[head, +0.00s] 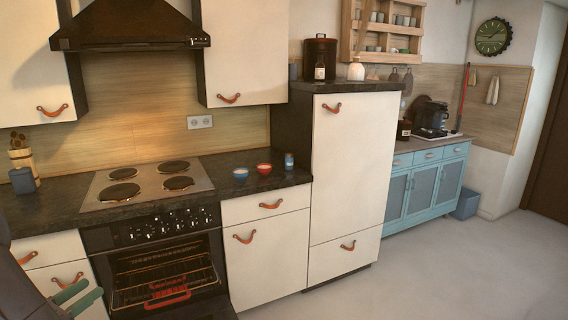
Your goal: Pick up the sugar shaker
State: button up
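A small blue cylinder with a paler top (289,161) stands upright on the dark counter, right of two bowls and near the tall cabinet. It may be the sugar shaker, but it is too small to be sure. My gripper (94,287) shows at the lower left, in front of the oven and drawers. Its two green fingers are apart with nothing seen between them. It is well to the left of the blue cylinder and nearer to me.
A blue bowl (241,174) and a red bowl (264,168) sit on the counter (222,159) left of the cylinder. The stove has several hotplates (172,167). The oven (160,275) shows its racks. A tall cream cabinet (350,170) bounds the counter. Floor at right is clear.

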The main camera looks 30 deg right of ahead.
aim_at(289, 160)
jog(key=i+l, duration=0.3)
jog(key=l, duration=0.25)
jog(key=i+l, duration=0.3)
jog(key=l, duration=0.2)
jog(key=i+l, duration=0.3)
jog(key=l, duration=0.25)
jog(key=i+l, duration=0.3)
jog(key=l, duration=0.25)
jog(key=i+l, duration=0.25)
jog(key=l, duration=0.25)
jog(key=i+l, duration=0.3)
jog(key=l, duration=0.25)
jog(key=i+l, duration=0.3)
jog(key=l, duration=0.2)
jog(key=i+l, duration=0.3)
jog(key=l, duration=0.25)
jog(key=u, duration=0.05)
